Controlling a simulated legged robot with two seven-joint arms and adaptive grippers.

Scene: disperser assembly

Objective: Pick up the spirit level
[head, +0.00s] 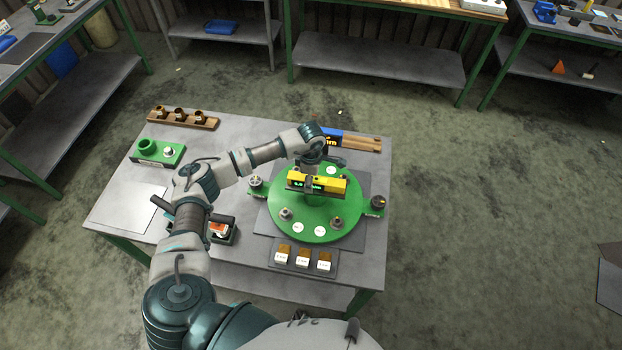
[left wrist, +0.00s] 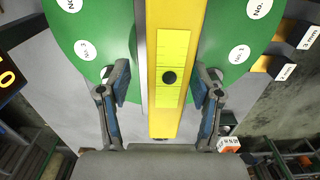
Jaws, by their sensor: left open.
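The yellow spirit level (head: 328,184) lies across a raised support over the middle of the green round plate (head: 310,226). In the left wrist view the spirit level (left wrist: 158,124) runs lengthwise between my fingers, with a lighter yellow-green vial window and a dark round spot. My left gripper (left wrist: 163,78) is open, one finger on each side of the level, with gaps showing. In the head view my left gripper (head: 325,160) is at the far side of the level, partly hidden by its wrist. My right gripper is not in view.
Small metal posts stand around the plate, among white numbered labels. A tray of labelled blocks (head: 303,261) is in front. A blue box with orange digits (head: 330,138) is behind. A green block (head: 158,152) and wooden rack (head: 183,119) are left.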

